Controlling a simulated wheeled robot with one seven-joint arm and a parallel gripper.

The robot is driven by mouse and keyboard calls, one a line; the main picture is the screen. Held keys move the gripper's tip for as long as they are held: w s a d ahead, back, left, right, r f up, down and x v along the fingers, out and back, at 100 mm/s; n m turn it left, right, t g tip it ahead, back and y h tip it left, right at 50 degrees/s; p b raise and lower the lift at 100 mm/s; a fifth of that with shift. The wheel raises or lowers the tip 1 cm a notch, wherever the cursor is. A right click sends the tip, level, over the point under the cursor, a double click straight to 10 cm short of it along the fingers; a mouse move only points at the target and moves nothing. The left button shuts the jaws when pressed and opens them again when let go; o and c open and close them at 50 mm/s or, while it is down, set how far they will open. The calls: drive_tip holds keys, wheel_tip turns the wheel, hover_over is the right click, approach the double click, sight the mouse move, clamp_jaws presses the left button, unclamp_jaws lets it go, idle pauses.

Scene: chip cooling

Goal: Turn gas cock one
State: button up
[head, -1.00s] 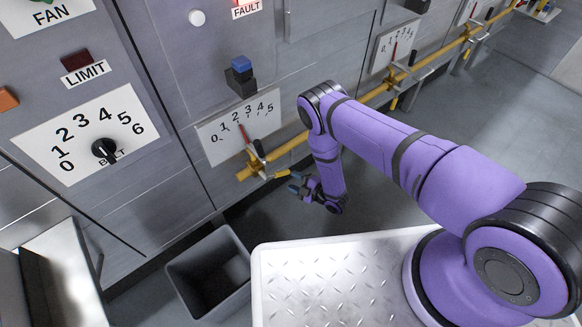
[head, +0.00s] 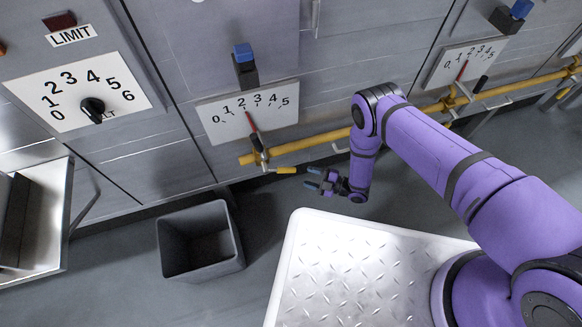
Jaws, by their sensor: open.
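A gas cock with a yellow-tipped handle (head: 286,170) sits on the yellow gas pipe (head: 310,142), at the pipe's left end, below a dial plate numbered 0 to 5 (head: 205,112). A red pointer (head: 250,121) on that plate stands near 2. The yellow handle sticks out to the right from the cock. My gripper (head: 313,180) is open and empty, just right of the handle's tip, with its blue-tipped fingers pointing left towards it. A small gap seems to show between fingers and handle; the depth between them is hard to tell.
A second dial plate with a cock (head: 450,101) is further right along the pipe. A grey bin (head: 187,281) stands on the floor at lower left. A metal tray (head: 45,225) juts out at the left. The BELT knob (head: 92,108) is upper left.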

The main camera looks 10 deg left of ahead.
sight(290, 171)
drive_tip(key=a, duration=0.6)
drive_tip(key=w+a, duration=0.1)
drive_tip(key=a, duration=0.2)
drive_tip(key=shift+a, duration=0.4)
clamp_jaws()
